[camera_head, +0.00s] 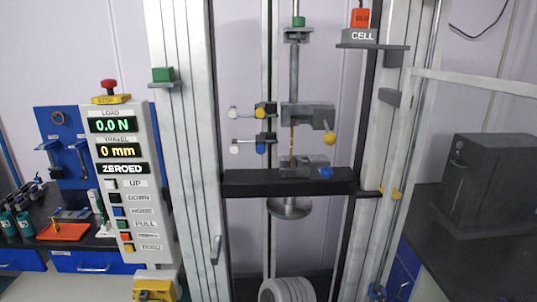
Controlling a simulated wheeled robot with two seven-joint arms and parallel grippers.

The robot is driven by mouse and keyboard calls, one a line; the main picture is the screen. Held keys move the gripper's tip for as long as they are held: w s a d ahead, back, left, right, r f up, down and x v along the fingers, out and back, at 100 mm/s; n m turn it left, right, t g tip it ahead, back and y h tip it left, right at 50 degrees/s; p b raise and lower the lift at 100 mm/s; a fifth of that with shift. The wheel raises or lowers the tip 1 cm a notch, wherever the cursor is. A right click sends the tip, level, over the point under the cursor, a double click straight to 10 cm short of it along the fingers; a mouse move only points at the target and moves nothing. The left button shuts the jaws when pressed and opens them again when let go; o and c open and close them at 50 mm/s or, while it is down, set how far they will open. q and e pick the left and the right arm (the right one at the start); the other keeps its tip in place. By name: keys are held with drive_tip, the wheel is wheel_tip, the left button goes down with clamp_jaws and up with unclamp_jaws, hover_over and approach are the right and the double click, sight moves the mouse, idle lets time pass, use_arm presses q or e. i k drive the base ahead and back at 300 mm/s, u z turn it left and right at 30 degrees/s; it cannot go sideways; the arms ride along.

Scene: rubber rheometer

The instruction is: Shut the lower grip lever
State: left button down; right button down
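The lower grip (297,168) is a grey block on the black crosshead in the middle of the testing machine. Its lever ends in a blue knob (326,173), which sticks out at the grip's right side, close to the crosshead. I cannot tell from here whether this lever is open or shut. The upper grip (307,116) is above it, with a yellow knob (329,138) hanging at its lower right. A thin orange-brown strip (292,142) runs upright between the two grips. Neither of my grippers is in view.
The black crosshead (245,184) spans the machine's columns. Two arms with yellow (262,110) and blue (261,148) parts reach in from the left beside the grips. The control panel (127,185) reads 0.0 N, 0 mm, ZEROED. A clear guard frame (470,85) stands at the right.

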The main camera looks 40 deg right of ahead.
sight(327, 172)
drive_tip(key=u, duration=0.3)
drive_tip(key=i, duration=0.45)
drive_tip(key=z, duration=1.65)
